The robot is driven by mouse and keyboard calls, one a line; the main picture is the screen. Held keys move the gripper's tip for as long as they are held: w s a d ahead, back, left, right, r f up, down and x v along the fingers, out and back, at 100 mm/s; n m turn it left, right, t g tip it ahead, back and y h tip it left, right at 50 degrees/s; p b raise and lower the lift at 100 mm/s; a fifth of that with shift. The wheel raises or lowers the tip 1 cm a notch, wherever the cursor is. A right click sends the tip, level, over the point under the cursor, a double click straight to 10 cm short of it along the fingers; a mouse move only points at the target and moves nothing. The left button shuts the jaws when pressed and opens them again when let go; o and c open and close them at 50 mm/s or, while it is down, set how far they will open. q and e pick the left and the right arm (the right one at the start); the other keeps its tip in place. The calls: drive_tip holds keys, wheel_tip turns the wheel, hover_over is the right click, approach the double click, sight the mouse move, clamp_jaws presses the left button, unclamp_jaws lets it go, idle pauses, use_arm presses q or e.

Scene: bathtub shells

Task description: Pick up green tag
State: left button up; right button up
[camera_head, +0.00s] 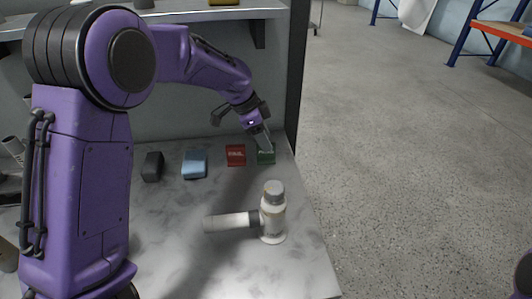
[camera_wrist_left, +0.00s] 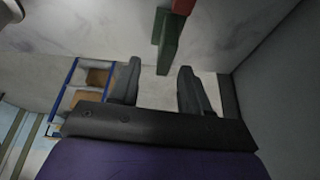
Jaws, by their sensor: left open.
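The green tag (camera_head: 266,156) lies on the marbled table near its back right edge. My left gripper (camera_head: 264,142) reaches down from behind and is right over the green tag, partly covering it. In the left wrist view the green tag (camera_wrist_left: 167,42) shows at the top, ahead of and between the two open fingers (camera_wrist_left: 158,90). Whether a finger touches the tag cannot be told. The right gripper is not in view.
A red tag (camera_head: 235,155) lies just left of the green one, with a blue one (camera_head: 194,165) and a black one (camera_head: 152,167) further left. A white pipe fitting (camera_head: 272,215) stands in front on the table (camera_head: 300,265). A shelf (camera_head: 225,14) overhangs the back.

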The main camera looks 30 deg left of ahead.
sight(268, 158)
use_arm(q)
drive_tip(key=f, duration=0.2)
drive_tip(key=w+f, duration=0.1)
drive_tip(key=f, duration=0.1)
drive_tip(key=shift+w+d+f+p, duration=0.1)
drive_tip(key=shift+d+f+p, duration=0.1)
drive_tip(key=shift+f+p, duration=0.15)
drive_tip(key=shift+d+f, duration=0.15)
drive_tip(key=shift+f, duration=0.1)
drive_tip(key=shift+d, duration=0.1)
drive_tip(key=c, duration=0.8)
clamp_jaws()
drive_tip(key=shift+r, duration=0.1)
